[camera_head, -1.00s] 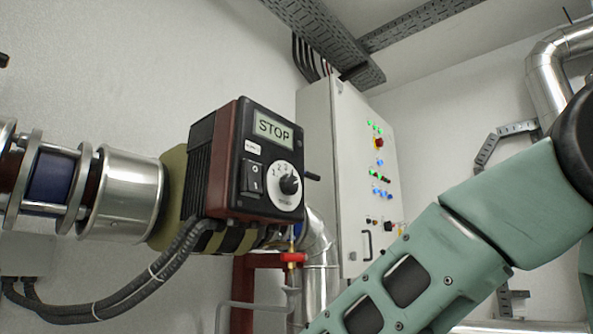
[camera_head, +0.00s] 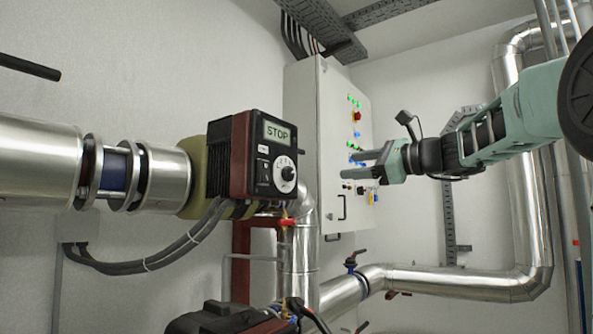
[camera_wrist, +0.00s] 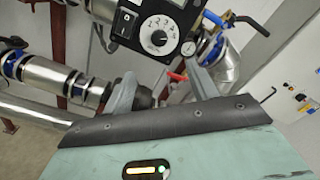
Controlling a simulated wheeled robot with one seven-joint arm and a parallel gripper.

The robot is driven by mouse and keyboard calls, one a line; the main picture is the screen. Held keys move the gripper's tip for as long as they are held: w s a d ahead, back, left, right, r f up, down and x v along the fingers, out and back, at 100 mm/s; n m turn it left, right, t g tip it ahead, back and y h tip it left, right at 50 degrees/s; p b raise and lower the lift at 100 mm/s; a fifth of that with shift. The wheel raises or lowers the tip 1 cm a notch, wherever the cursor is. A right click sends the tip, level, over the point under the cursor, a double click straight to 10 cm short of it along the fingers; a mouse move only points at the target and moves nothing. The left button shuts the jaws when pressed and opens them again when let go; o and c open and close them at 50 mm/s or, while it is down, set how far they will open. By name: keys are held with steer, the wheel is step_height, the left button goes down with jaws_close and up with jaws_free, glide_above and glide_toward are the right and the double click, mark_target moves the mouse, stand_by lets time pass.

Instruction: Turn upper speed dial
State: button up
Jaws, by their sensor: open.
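The upper pump control box (camera_head: 238,160) is dark with a red-brown side, and its display reads STOP. Its speed dial (camera_head: 287,174) is a black knob on a round white numbered scale at the lower right of the face. A rocker switch (camera_head: 263,172) sits left of the dial. The dial also shows in the wrist view (camera_wrist: 158,38), beyond and above the fingers. My gripper (camera_head: 350,164) is open and empty, to the right of the box and apart from it. In the wrist view both fingers of my gripper (camera_wrist: 159,88) are spread below the dial.
A grey electrical cabinet (camera_head: 303,130) with lit buttons stands on the wall behind my gripper. Silver pipes (camera_head: 440,280) run low and up the right side. A second pump unit (camera_head: 225,320) is below. A red-handled valve (camera_head: 285,222) hangs under the box.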

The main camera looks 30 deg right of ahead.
mark_target(291, 173)
steer(key=p+x, duration=0.4)
steer(key=x, duration=1.3)
steer(key=shift+f, duration=0.15)
steer(key=c, duration=1)
